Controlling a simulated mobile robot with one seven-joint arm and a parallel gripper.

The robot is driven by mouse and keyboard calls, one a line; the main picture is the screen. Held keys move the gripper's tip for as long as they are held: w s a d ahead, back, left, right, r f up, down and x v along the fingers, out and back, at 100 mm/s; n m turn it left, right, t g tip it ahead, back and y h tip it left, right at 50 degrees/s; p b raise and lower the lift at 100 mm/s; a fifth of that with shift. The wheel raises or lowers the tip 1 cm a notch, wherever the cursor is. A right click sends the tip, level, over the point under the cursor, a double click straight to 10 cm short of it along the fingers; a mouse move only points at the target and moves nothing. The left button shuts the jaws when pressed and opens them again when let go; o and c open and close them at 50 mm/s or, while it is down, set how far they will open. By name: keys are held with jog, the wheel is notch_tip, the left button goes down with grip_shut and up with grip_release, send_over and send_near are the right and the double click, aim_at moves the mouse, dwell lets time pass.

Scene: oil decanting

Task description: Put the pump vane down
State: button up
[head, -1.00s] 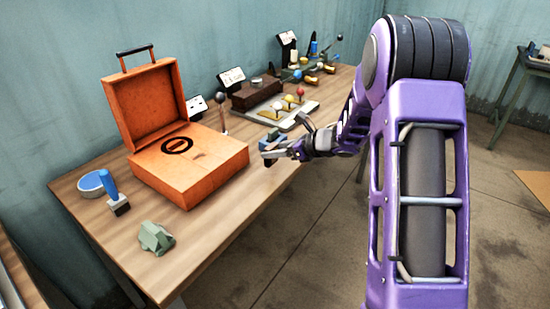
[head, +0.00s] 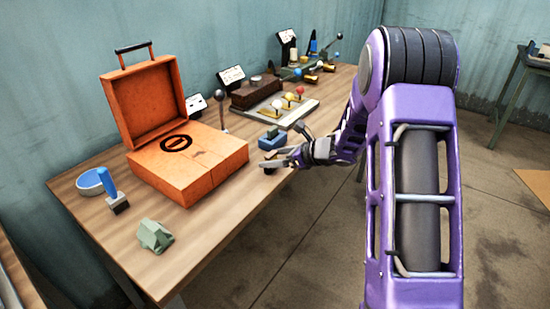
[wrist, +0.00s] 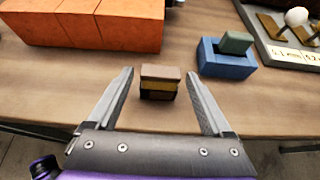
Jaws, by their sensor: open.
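A small block with a brown top, a yellow band and a dark base, which seems to be the pump vane (wrist: 160,83), stands on the wooden table (wrist: 90,95) in the wrist view. It lies between the two fingers of my gripper (wrist: 161,74), with a visible gap on each side. My gripper is open and touches neither side of it. In the head view my gripper (head: 283,148) is low over the table's right edge, and only a dark bit of the block (head: 270,169) shows by the nearer finger.
A blue block with a green top (head: 272,138) is just beyond my gripper. An open orange case (head: 190,170) stands to the left. A tray with knobbed levers (head: 285,112) is farther back. A green lump (head: 155,236) and a blue-handled brush (head: 112,192) are at front left.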

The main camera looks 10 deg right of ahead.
jog(key=shift+r, duration=0.15)
jog(key=shift+s+d+r+p, duration=0.1)
jog(key=shift+d+r+p, duration=0.1)
jog(key=shift+p, duration=0.15)
jog(key=v, duration=1.1)
jog(key=shift+s+d, duration=0.15)
jog(key=shift+d, duration=0.05)
